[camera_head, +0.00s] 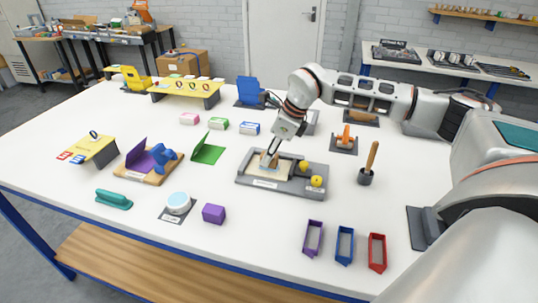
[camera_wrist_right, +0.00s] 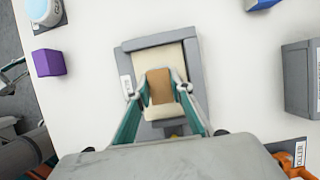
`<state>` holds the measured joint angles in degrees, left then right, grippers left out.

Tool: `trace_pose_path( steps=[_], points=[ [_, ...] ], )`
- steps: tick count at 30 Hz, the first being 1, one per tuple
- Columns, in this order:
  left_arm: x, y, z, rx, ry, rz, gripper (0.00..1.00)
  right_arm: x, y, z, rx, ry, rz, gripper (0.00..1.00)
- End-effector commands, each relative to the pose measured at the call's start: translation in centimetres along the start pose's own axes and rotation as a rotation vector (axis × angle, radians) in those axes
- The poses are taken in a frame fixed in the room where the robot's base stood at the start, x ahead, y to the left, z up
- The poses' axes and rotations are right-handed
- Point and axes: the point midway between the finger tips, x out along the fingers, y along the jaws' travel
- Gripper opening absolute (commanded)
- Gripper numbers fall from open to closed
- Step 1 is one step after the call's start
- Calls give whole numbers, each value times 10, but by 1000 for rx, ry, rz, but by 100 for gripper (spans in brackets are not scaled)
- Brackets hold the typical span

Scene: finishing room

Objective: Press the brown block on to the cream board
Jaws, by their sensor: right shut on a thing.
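The cream board (camera_wrist_right: 157,57) lies in a grey tray (camera_head: 240,182) near the middle of the white table; it also shows in the head view (camera_head: 256,167). My right gripper (camera_head: 270,158) points down over the board. In the right wrist view its two fingers (camera_wrist_right: 158,92) are shut on the brown block (camera_wrist_right: 159,80), one on each side. The block is over the board, but I cannot tell whether its underside touches it. The fingers and arm partly hide the block in the head view.
Yellow balls (camera_head: 317,181) sit at the tray's right end. A wooden-handled tool (camera_head: 370,160) stands to the right. A purple block (camera_head: 214,214) and coloured holders (camera_head: 345,244) are in front. A green folded piece (camera_head: 208,149) is left. The table just before the tray is clear.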

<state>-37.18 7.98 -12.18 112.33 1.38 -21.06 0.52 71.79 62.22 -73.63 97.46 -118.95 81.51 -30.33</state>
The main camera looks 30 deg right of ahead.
Motion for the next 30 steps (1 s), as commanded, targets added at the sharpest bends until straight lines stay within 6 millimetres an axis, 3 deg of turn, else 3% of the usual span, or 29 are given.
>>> trace_pose_path(
  steps=[30],
  points=[
    [2, 0, 3, 0, 1, 0, 28, 9, 0, -4, 0, 1, 0, 13]
  ],
)
